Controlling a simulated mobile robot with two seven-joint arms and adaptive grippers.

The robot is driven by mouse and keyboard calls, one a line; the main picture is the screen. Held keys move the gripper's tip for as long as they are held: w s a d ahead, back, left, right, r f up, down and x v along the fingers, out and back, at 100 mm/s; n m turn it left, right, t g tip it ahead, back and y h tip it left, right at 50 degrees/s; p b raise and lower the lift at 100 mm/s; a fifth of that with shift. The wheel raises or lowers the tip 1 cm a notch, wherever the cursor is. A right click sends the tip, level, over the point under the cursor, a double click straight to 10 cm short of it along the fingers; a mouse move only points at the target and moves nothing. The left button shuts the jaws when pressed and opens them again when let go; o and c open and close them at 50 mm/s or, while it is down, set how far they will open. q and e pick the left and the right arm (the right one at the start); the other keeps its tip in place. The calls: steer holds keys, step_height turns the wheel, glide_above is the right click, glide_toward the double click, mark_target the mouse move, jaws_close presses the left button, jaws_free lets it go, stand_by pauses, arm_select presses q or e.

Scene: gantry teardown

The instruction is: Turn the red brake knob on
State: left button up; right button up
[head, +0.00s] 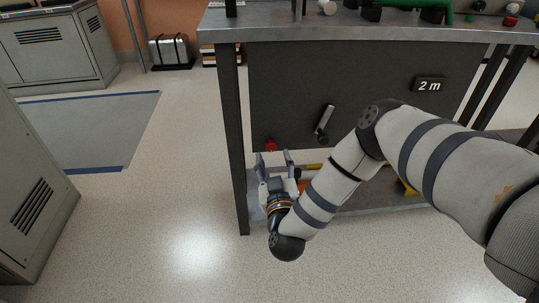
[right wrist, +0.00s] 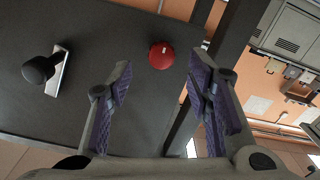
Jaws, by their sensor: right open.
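The red brake knob (head: 271,145) sits low on the left part of the dark front panel (head: 300,90) of the workbench. In the right wrist view the red knob (right wrist: 161,55) shows just beyond the fingertips, between the two finger lines. My right gripper (head: 274,158) is open and empty, just below the knob in the head view. Its purple-padded fingers (right wrist: 158,85) stand apart on either side, and the knob appears clear of them. How the knob is turned cannot be made out. My left gripper is not in view.
A crank handle (head: 325,122) with a dark grip sits on the panel right of the knob; it also shows in the right wrist view (right wrist: 42,70). A dark table leg (head: 233,140) stands close left of the gripper. A lower shelf (head: 350,205) holds yellow items. The floor at left is open.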

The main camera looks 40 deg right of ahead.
mark_target(271, 149)
steer(key=b+x, duration=0.1)
steer(key=x, duration=0.4)
steer(key=shift+w, duration=0.2)
jaws_close()
